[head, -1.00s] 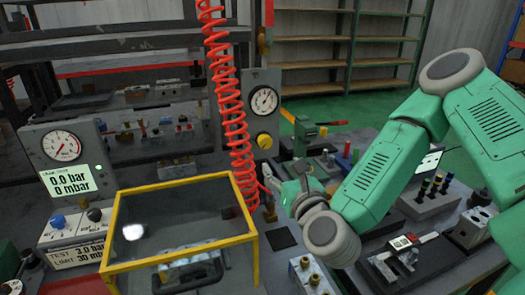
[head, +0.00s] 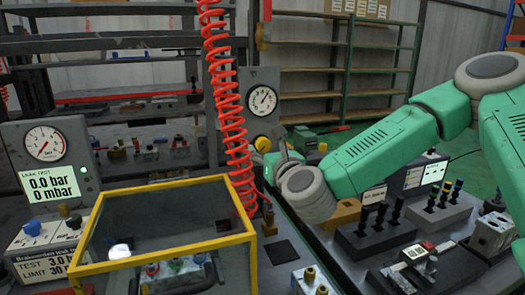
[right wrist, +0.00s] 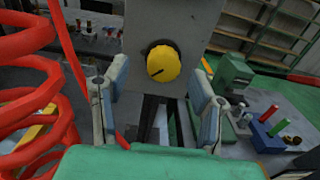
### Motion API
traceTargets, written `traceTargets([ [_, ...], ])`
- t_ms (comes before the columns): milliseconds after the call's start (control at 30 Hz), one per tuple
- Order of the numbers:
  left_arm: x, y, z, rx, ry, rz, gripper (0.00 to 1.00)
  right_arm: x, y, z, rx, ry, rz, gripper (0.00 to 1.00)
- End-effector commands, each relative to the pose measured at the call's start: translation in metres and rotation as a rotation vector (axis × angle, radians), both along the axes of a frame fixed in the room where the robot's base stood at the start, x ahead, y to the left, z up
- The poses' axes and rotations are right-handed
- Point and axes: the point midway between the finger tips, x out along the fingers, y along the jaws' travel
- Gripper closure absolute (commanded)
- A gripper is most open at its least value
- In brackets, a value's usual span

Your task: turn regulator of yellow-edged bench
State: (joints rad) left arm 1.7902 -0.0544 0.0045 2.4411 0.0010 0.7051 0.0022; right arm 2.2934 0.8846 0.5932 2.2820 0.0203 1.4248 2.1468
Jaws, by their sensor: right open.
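The regulator is a round yellow knob (head: 263,144) on a grey upright panel, below a white dial gauge (head: 262,101). My right gripper (head: 268,158) is close to the knob and partly hides its lower side in the head view. In the right wrist view the knob (right wrist: 163,63) shows a dark pointer mark and lies ahead, between the two spread fingers. My right gripper (right wrist: 158,82) is open and empty; no finger clearly touches the knob. My left gripper is not in view.
A red coiled hose (head: 227,110) hangs just left of the panel, and close on the left in the right wrist view (right wrist: 25,100). A yellow-edged clear box (head: 175,188) stands front left. A tester display (head: 48,186) is at the left. Several blocks and tools lie right of my arm.

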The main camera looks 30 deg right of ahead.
Motion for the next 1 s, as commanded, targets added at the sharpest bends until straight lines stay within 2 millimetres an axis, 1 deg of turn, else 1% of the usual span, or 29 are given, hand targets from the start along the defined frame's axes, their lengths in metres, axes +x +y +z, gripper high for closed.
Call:
traceTargets([
  [33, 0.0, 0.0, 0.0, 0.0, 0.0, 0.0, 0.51, 0.008, -0.003, 0.0, -0.001, -0.001, -0.003, 0.48],
  [100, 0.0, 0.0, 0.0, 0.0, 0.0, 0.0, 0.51, 0.016, -0.005, -0.001, -0.002, 0.001, -0.003, 0.48],
  [200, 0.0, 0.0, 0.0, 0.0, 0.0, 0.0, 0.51, 0.024, -0.007, -0.001, -0.001, 0.0, -0.002, 0.48],
  [333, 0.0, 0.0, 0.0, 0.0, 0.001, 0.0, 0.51, 0.029, -0.008, -0.001, 0.0, 0.001, 0.0, 0.48],
  [567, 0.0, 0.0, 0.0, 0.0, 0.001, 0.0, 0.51, 0.029, -0.007, 0.0, -0.001, 0.0, 0.0, 0.48],
  [667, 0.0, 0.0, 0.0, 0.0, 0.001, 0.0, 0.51, 0.029, -0.007, 0.0, -0.002, 0.0, 0.0, 0.8],
  [700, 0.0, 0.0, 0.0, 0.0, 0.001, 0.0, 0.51, 0.029, -0.007, -0.001, -0.001, 0.0, 0.0, 0.94],
  [733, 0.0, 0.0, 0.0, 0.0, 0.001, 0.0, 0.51, 0.029, -0.007, -0.001, -0.001, 0.0, 0.0, 0.97],
  [1000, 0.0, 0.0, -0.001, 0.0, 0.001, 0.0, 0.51, 0.029, -0.008, -0.001, -0.013, 0.004, 0.001, 0.97],
])
